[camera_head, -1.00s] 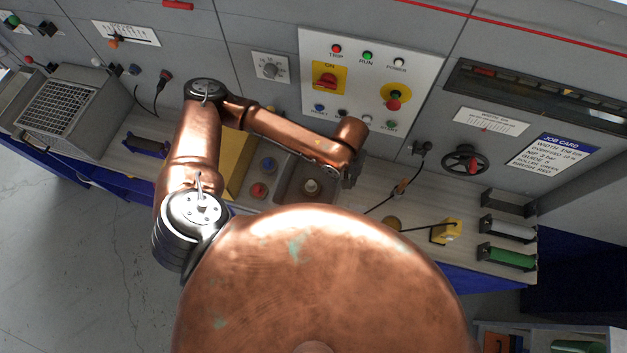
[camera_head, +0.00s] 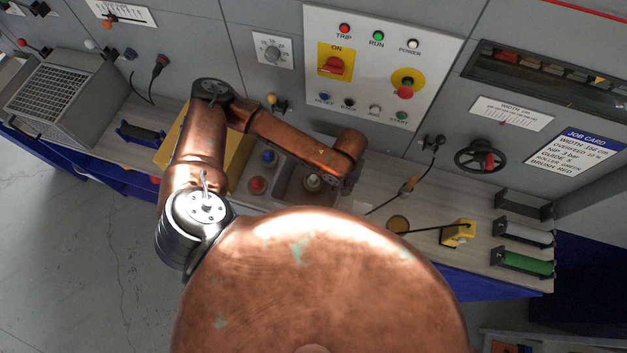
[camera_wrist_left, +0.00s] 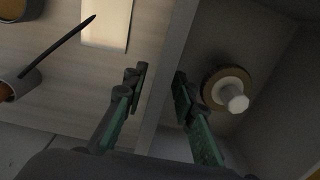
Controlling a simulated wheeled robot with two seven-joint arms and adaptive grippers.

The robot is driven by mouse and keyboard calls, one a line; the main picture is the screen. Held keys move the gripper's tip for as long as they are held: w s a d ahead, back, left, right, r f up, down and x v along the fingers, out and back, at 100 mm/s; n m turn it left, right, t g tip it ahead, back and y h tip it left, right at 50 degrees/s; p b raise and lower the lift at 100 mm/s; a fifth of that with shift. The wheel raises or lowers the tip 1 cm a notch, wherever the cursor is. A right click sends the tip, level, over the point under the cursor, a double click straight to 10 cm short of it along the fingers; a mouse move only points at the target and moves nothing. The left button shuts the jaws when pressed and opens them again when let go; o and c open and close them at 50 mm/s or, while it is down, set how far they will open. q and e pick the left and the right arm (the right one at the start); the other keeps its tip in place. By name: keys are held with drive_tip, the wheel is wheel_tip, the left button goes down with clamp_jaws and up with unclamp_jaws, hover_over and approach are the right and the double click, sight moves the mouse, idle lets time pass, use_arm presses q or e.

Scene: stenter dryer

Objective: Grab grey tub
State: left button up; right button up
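The grey tub (camera_head: 290,190) sits on the bench, partly covered by my arm. A round piece with a pale top (camera_head: 313,183) lies in it. In the left wrist view, the tub wall (camera_wrist_left: 168,70) runs between the two fingers of my left gripper (camera_wrist_left: 160,80). One finger is on the outer side and one on the inner side, beside the white-and-brass piece (camera_wrist_left: 232,95). The fingers are apart; whether either touches the wall is unclear. In the head view, my left gripper (camera_head: 347,186) is at the tub's right side, mostly hidden. My right gripper is not seen.
Blue (camera_head: 268,157) and red (camera_head: 257,185) knobs stand left of the tub, beside a yellow box (camera_head: 240,150). The control panel (camera_head: 380,60) rises behind.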

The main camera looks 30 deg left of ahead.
use_arm(q)
wheel_tip(320, 180, down, 3)
drive_tip(key=shift+s+a+f, duration=0.1)
drive_tip(key=shift+f, duration=0.1)
clamp_jaws()
idle(0.8)
